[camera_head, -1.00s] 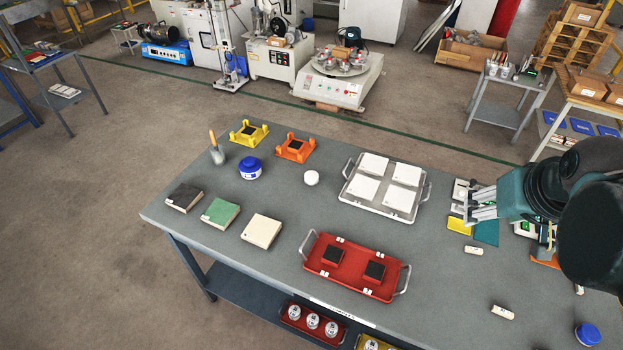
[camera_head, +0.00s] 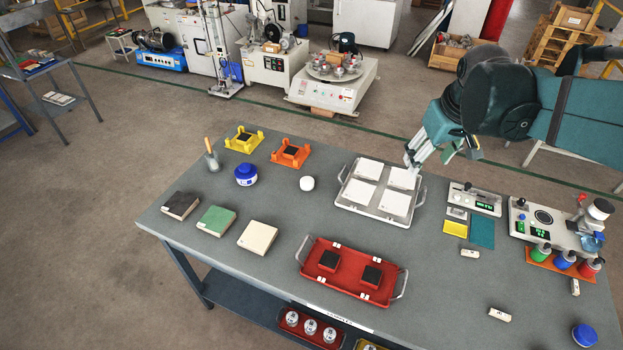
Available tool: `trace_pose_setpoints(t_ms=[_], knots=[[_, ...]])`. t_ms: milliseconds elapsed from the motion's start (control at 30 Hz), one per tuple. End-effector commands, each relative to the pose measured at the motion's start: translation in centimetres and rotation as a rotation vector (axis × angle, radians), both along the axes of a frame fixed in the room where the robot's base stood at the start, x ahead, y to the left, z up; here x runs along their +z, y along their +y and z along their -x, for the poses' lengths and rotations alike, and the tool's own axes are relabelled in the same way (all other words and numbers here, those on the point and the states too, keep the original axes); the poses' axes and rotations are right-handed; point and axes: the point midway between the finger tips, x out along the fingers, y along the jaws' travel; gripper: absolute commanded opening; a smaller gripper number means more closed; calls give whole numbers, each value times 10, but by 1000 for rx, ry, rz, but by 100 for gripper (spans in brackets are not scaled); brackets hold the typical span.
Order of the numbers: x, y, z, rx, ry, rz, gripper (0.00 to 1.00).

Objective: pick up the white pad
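No single thing is plainly marked as the white pad. A small round white thing (camera_head: 307,183) lies on the table, left of the grey tray. A cream block (camera_head: 258,237) lies at the front left, beside a green block (camera_head: 216,220) and a dark block (camera_head: 181,205). The grey tray (camera_head: 346,205) holds several flat white square tiles (camera_head: 369,169). My gripper (camera_head: 436,161) points down by the tray's back right corner, with its fingers apart. I see nothing between them. One finger partly hides the back right tile; whether it touches is unclear.
A red tray (camera_head: 331,283) with two dark blocks stands in front. A blue-lidded jar (camera_head: 246,175) and yellow (camera_head: 244,139) and orange (camera_head: 291,153) holders stand at the back left. Instruments (camera_head: 474,198) and bottles (camera_head: 565,260) fill the right. Bare table lies around the round white thing.

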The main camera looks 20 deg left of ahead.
Motion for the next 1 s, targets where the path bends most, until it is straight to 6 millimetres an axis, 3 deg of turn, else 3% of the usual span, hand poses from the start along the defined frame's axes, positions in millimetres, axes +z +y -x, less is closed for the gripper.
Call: trace_pose_setpoints(t_ms=[467, 1000], knots=[[-33, 91, -56, 184, 69, 55, 51], [-96, 202, -97, 392, 144, 116, 51]])
